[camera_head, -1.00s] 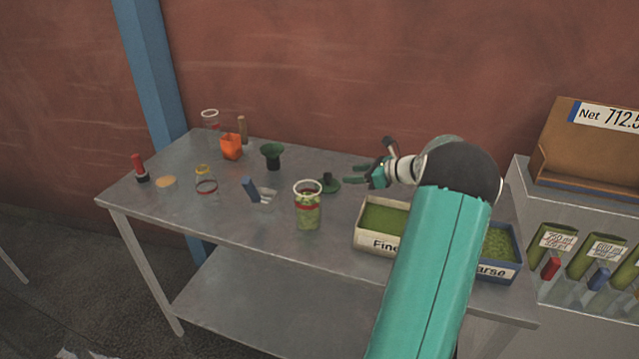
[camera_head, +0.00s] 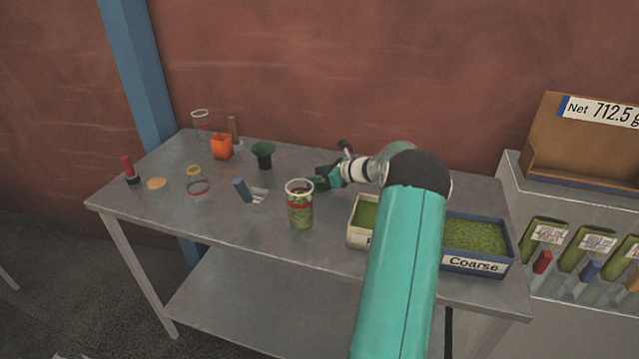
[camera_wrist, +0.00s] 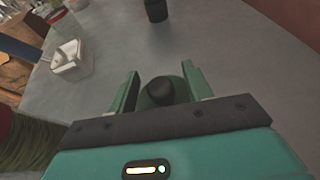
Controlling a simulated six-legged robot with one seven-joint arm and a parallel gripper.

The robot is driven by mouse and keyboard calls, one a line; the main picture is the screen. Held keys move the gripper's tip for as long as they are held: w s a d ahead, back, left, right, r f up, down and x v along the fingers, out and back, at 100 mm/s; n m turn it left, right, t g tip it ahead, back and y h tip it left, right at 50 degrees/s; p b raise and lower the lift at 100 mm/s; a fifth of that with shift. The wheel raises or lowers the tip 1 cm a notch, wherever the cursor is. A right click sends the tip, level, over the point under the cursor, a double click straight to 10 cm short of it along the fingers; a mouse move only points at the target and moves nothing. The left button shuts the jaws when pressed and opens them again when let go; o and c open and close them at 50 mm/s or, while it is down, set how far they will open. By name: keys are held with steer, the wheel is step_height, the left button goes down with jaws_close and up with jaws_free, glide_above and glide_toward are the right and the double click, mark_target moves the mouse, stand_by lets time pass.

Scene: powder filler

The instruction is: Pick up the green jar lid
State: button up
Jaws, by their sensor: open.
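The green jar lid (camera_wrist: 155,100) has a dark round knob on top and lies on the table. In the wrist view it sits between the two fingers of my gripper (camera_wrist: 162,86), which are open with a gap on each side of the knob. In the head view my gripper (camera_head: 322,180) is low over the table behind the filled jar, and it mostly hides the lid.
The filled jar (camera_head: 300,212) with a red band stands just in front of my gripper. A dark green funnel (camera_head: 263,155) and a blue-handled scoop (camera_head: 245,190) are to the left. A Coarse bin (camera_head: 476,238) and a partly hidden pale bin (camera_head: 361,235) are to the right.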

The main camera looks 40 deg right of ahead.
steer(key=shift+w+a+f, duration=0.15)
steer(key=shift+w+f, duration=0.15)
steer(key=shift+w, duration=0.35)
steer(key=shift+c, duration=0.2)
steer(key=c, duration=1)
steer(key=shift+r, duration=0.1)
